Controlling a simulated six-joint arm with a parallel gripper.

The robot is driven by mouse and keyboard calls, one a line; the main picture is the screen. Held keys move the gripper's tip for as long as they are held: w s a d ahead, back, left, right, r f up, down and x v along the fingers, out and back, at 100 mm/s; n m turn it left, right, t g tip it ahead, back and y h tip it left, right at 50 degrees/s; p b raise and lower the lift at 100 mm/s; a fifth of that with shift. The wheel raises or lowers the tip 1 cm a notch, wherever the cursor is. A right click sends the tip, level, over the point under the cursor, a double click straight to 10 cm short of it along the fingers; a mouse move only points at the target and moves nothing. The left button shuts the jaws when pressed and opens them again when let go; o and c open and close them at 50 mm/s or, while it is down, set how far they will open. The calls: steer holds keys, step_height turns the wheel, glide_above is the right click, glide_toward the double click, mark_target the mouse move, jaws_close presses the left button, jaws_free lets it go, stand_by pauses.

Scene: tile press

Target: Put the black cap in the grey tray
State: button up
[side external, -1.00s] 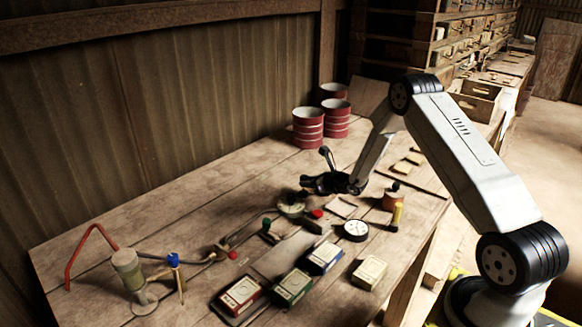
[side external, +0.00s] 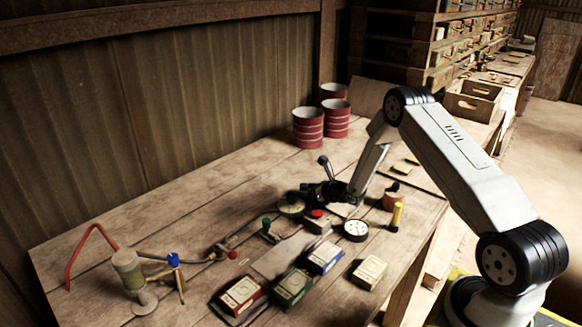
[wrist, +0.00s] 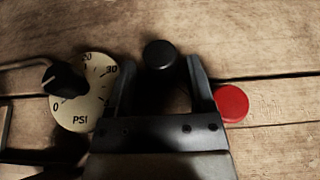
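In the wrist view the black cap (wrist: 160,55) is a small round black disc between and slightly beyond my fingertips. My gripper (wrist: 161,70) is open, with a gap on both sides of the cap. In the side external view my gripper (side external: 322,193) is low over the table, beside the pale round gauge and the red button; the cap cannot be told apart from the dark fingers there. A flat greyish panel (side external: 283,256) lies mid-table; I cannot tell whether it is the grey tray. No tray is clear in the wrist view.
The PSI gauge (wrist: 82,105) with a black knob is left of my fingers, the red button (wrist: 231,103) close on the right. Several small boxes (side external: 292,287) line the front. The back-left table is clear.

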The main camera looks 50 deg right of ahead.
steer(key=shift+d, duration=0.1)
steer(key=shift+v, duration=3.95)
steer(key=shift+w+r, duration=0.1)
